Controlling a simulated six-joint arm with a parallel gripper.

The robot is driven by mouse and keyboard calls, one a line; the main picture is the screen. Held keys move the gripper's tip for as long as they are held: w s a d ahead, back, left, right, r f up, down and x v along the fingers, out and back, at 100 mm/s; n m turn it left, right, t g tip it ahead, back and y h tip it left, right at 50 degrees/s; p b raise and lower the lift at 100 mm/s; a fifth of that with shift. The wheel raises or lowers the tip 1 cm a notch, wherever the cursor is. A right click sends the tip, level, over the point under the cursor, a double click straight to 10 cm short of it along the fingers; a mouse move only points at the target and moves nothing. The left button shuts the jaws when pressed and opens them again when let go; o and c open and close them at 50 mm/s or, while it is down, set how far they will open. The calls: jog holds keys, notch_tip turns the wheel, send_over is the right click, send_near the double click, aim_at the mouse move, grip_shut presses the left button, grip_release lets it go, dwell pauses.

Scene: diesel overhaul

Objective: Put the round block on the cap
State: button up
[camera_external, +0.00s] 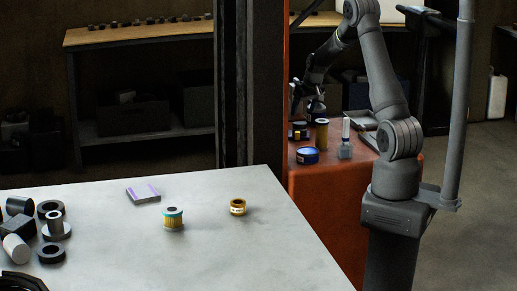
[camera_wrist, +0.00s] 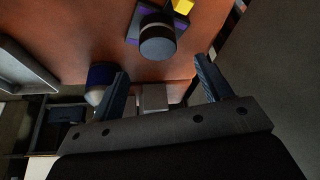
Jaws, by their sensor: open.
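My gripper (camera_wrist: 163,85) is open, with nothing between its two fingers in the wrist view. In the external view my gripper (camera_external: 304,95) is small and dark above the far part of the red cabinet. A dark round block (camera_wrist: 158,42) stands beyond the fingertips in the wrist view, apart from them. It is on or against a dark plate with purple marks (camera_wrist: 133,27), beside a yellow piece (camera_wrist: 182,6). I cannot tell which thing is the cap. A small yellow and dark item (camera_external: 298,132) shows on the cabinet in the external view.
The grey table (camera_external: 240,250) holds a teal-topped filter (camera_external: 173,220), a golden ring (camera_external: 238,208), and several dark parts at left.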

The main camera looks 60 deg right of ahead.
aim_at(299, 123)
jog(key=v, duration=0.5)
jog(key=shift+s, duration=0.1)
jog(key=shift+f, duration=0.1)
jog(key=x, duration=1.1)
jog(key=shift+w+d+f, duration=0.1)
jog(key=shift+w+f, duration=0.2)
jog(key=shift+f, duration=0.35)
jog(key=shift+r, duration=0.35)
